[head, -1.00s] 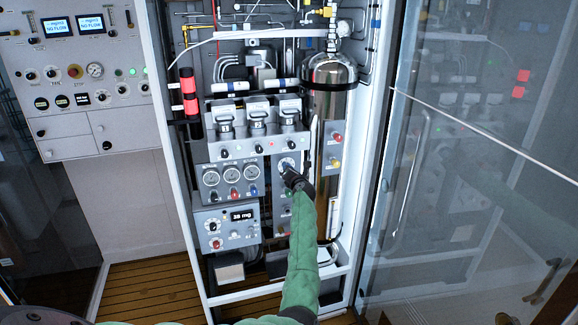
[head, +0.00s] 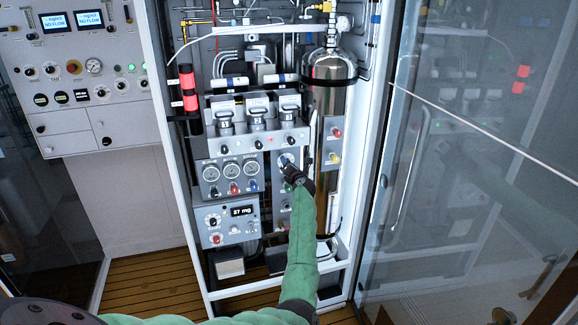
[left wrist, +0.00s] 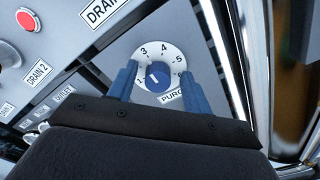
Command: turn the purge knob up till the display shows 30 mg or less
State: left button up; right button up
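The purge knob (left wrist: 158,76) is blue with a white line, on a white numbered dial (left wrist: 145,61) labelled PURGE. In the head view the knob's dial (head: 285,159) is on a grey panel in the middle of the cabinet. The display (head: 243,211) reads 37 mg. My left gripper (head: 290,170) is in front of the dial. In the left wrist view its blue fingers (left wrist: 158,82) are apart, one on each side of the knob, with white dial showing between them and the knob. The knob's exact setting is hard to read. My right gripper is out of view.
Several gauges (head: 232,170) and coloured knobs sit left of the purge dial. A steel cylinder (head: 329,90) stands on its right. An open glass door (head: 470,150) is at the right. A control panel (head: 75,80) with two NO FLOW screens is at the left.

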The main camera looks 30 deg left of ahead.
pick_arm(q)
jog(key=b+v, duration=0.1)
jog(key=v, duration=0.6)
jog(key=shift+s+d, duration=0.2)
jog(key=shift+d, duration=0.1)
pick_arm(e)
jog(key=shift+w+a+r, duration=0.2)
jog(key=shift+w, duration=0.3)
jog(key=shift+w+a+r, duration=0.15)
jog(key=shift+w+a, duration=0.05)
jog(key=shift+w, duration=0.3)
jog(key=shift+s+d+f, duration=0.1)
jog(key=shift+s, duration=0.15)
